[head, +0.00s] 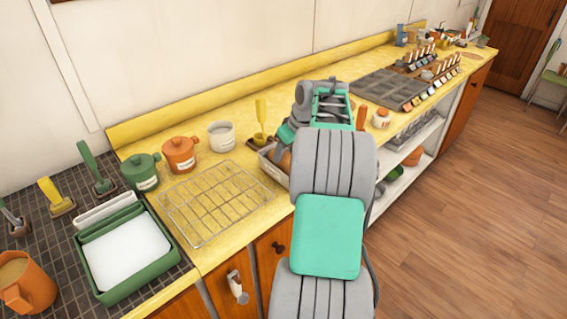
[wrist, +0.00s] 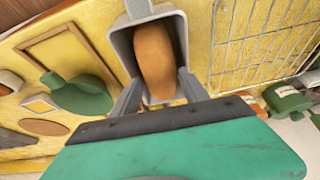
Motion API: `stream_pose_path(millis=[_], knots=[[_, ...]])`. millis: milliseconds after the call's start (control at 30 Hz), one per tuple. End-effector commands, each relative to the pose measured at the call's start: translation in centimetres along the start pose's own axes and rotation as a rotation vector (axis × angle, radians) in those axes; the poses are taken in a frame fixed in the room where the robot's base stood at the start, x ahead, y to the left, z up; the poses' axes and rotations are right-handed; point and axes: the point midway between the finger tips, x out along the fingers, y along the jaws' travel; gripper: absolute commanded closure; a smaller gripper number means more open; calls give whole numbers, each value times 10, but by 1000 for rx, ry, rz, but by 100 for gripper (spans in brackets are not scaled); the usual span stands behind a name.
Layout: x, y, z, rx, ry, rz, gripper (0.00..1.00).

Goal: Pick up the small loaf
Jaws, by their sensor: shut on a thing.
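The small loaf (wrist: 154,58) is brown and rounded, and in the wrist view it lies in or just over a narrow grey metal tin (wrist: 117,42). My gripper (wrist: 158,88) is shut on the loaf, with one grey finger on each side of its near end. In the head view a little of the loaf (head: 285,162) shows by the tin (head: 266,164), below my gripper (head: 287,142). My arm hides most of both there. I cannot tell whether the loaf is clear of the tin's floor.
An empty wire rack (head: 216,202) lies left of the tin on the yellow counter. A white pot (head: 221,135), an orange pot (head: 180,154) and a green pot (head: 141,171) stand behind the rack. Grey baking trays (head: 388,88) lie farther right.

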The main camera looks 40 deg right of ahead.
Motion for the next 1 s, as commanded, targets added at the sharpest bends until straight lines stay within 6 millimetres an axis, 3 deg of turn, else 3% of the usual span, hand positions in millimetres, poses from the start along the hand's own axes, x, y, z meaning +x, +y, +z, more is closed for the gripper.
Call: stream_pose_path(millis=[167,667,1000], knots=[[0,0,0,0,0,0,100],[-6,0,-3,-1,3,2,100],[-75,0,-31,-1,3,4,100]])
